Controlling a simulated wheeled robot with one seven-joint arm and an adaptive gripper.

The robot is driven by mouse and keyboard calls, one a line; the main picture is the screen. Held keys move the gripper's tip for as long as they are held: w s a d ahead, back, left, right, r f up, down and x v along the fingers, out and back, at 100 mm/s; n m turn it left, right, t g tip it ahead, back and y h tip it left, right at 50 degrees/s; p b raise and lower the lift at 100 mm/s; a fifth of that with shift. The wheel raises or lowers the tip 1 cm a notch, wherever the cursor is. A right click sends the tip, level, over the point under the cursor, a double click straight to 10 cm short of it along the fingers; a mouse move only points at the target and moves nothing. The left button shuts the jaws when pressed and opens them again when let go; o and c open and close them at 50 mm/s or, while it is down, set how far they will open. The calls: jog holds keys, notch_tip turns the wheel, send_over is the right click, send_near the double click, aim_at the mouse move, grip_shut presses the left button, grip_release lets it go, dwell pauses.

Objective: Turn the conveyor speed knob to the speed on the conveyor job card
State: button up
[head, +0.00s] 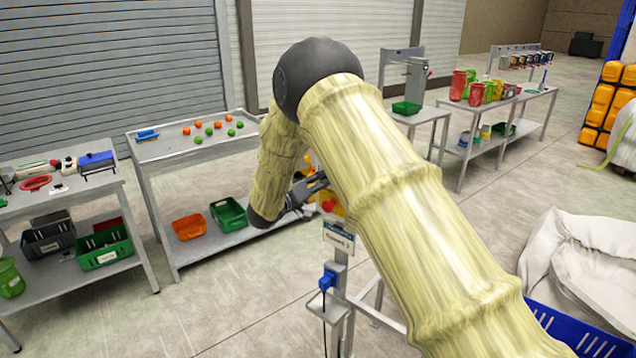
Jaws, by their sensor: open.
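My gripper (318,183) is open, at the end of my arm near the middle of the head view. It is close to a yellow control box (335,200) with a red button (329,206) on a post. I cannot tell whether the fingers touch the box. The speed knob cannot be made out; my arm and gripper cover much of the box. A white card (339,238) with "Conveyor" lettering hangs below the box. Its smaller text is too small to read, and I see no speed on it.
A blue plug-like unit (328,279) sits lower on the post. A grey table (165,155) with orange and green balls stands behind on the left. A blue crate (560,328) and a white sack (590,270) are at the right. Open floor lies at front left.

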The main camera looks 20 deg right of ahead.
jog(key=v, duration=1.2)
jog(key=s+d+f+n+t+y+b, duration=0.1)
jog(key=s+d+f+n+y, duration=0.15)
jog(key=f, duration=0.65)
jog(key=s+d+f+n+t+y, duration=0.1)
jog(key=s+d+f+y, duration=0.15)
jog(key=f, duration=0.75)
jog(key=s+d+f+g+y+b, duration=0.15)
jog(key=s+f+y, duration=0.35)
jog(key=s+f, duration=0.85)
jog(key=s+f+g+y, duration=0.1)
jog(key=s+f+g, duration=0.1)
jog(key=s+f, duration=0.5)
jog(key=s+f+g+y, duration=0.2)
jog(key=s+f+g, duration=0.15)
jog(key=s, duration=0.55)
jog(key=s+f+g+y+b, duration=0.1)
jog(key=s+f+g+y, duration=0.1)
jog(key=s, duration=2)
jog(key=a+f+g, duration=0.1)
jog(key=g, duration=0.1)
jog(key=shift+g+b, duration=0.3)
jog(key=shift+g, duration=0.1)
